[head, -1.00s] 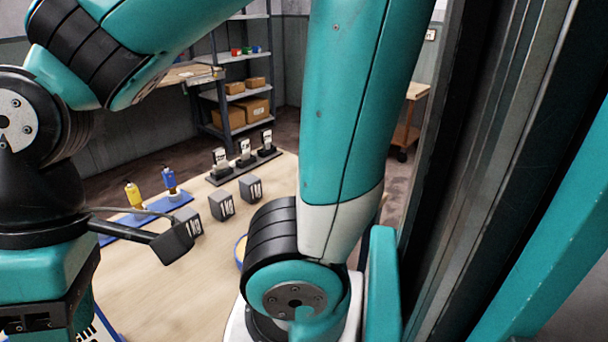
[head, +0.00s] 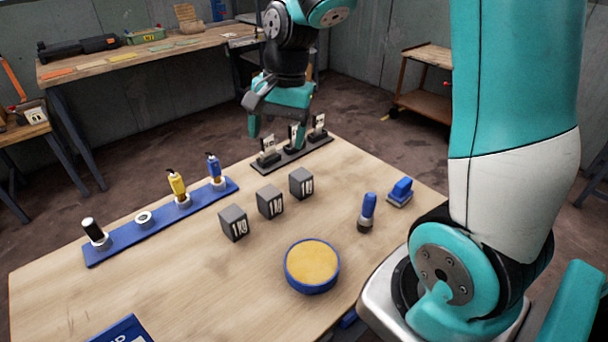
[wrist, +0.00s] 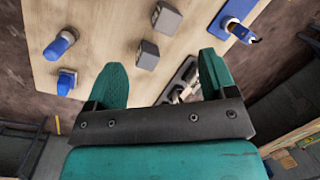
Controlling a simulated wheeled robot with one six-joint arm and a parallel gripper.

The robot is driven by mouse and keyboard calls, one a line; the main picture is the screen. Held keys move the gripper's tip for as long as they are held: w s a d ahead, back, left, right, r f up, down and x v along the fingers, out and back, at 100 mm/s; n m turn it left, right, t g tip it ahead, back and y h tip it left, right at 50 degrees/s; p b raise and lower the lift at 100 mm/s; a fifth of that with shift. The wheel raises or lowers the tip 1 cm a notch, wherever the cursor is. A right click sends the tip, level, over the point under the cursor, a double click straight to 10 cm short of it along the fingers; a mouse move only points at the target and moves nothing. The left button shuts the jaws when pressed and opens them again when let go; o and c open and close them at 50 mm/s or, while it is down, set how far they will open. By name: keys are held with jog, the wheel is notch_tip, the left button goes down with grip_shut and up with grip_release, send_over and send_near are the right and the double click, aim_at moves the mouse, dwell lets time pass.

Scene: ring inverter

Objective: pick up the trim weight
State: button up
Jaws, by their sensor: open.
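Three dark grey cubes with white markings stand in a row on the table: a left cube (head: 233,223), a middle cube (head: 270,201) and a right cube (head: 301,183). The left one seems to read "1 KG"; the others are too small to read surely, so I cannot tell which is the trim weight. My gripper (head: 276,134) is open and empty, above the far table edge by the black card stand (head: 310,154). In the wrist view two cubes show beyond the open fingers (wrist: 162,62): a nearer cube (wrist: 148,56) and a farther cube (wrist: 167,18).
A blue rack (head: 120,246) with bottles lies left of the cubes. A yellow-topped round blue pad (head: 312,265) lies in front. A blue-handled tool (head: 367,211) and a blue block (head: 400,191) stand right. The table's left front is mostly clear.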

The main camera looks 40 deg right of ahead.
aim_at(300, 173)
jog(key=w+d+f+m+p, duration=0.1)
jog(key=w+d+f+m, duration=0.25)
jog(key=d+m, duration=0.5)
jog(key=shift+n+h, duration=0.4)
jog(key=shift+n, duration=0.05)
jog(key=f+p, duration=0.1)
jog(key=f, duration=0.9)
jog(key=shift+w+f, duration=0.2)
jog(key=shift+s+a+f+p, duration=0.1)
jog(key=shift+f+p, duration=0.4)
jog(key=shift+f, duration=1.05)
jog(key=shift+a+f+p, duration=0.1)
jog(key=shift+f+p, duration=0.35)
jog(key=shift+f, duration=1.1)
jog(key=shift+c, duration=0.3)
grip_shut()
